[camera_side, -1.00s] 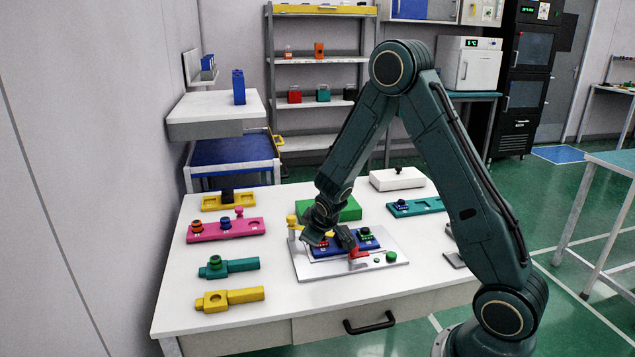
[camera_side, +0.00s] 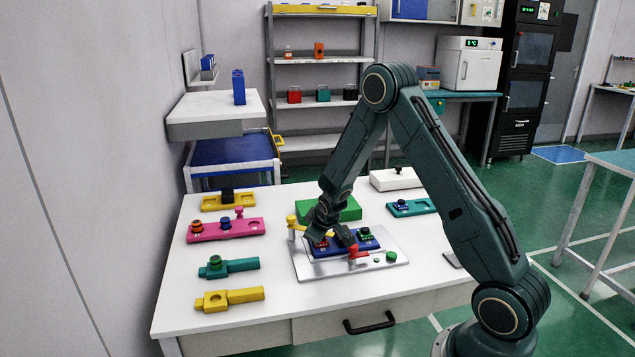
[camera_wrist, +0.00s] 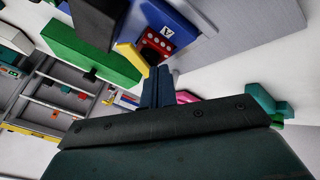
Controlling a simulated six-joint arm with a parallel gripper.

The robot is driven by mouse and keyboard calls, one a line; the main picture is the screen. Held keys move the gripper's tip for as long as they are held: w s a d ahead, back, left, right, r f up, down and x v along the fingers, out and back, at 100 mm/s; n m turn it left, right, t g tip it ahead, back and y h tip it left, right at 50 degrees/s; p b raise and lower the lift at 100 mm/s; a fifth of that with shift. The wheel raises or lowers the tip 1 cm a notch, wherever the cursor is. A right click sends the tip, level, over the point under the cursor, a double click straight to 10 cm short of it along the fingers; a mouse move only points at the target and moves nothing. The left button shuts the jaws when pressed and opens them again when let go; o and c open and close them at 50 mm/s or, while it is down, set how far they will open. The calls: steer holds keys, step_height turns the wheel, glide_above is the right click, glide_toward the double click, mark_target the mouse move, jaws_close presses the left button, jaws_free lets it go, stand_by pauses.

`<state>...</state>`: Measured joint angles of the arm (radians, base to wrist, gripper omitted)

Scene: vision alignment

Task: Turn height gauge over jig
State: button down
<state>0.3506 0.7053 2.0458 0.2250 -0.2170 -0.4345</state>
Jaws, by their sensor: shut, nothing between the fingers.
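The jig is a pale metal plate (camera_side: 320,272) on the white table, bearing a blue block (camera_side: 328,251) with red and green round parts. A yellow arm (camera_side: 294,222) on a short post at the plate's back left looks like the height gauge. Its yellow bar (camera_wrist: 133,56) shows in the wrist view beside my fingers, near the blue block's red part. My gripper (camera_wrist: 159,72) is shut and empty, low by the gauge. In the side view my gripper hides part of the gauge and block, so I cannot tell whether it touches the gauge.
A red clamp-like part (camera_side: 358,252) and green button (camera_side: 391,256) sit on the plate's right. A green block (camera_side: 345,209) stands close behind. Pink (camera_side: 215,230), teal (camera_side: 238,267) and yellow (camera_side: 238,297) fixtures lie left. The table's front strip is clear.

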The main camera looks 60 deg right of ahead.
steer(key=shift+d, duration=0.1)
steer(key=shift+d, duration=1.05)
steer(key=shift+s+a, duration=0.15)
steer(key=shift+a, duration=0.55)
steer(key=a, duration=0.3)
steer(key=shift+s+a+r, duration=0.1)
steer(key=shift+s+a, duration=0.2)
steer(key=shift+s, duration=0.1)
steer(key=v, duration=0.9)
steer(key=shift+s+r, duration=0.35)
steer(key=shift+d, duration=0.1)
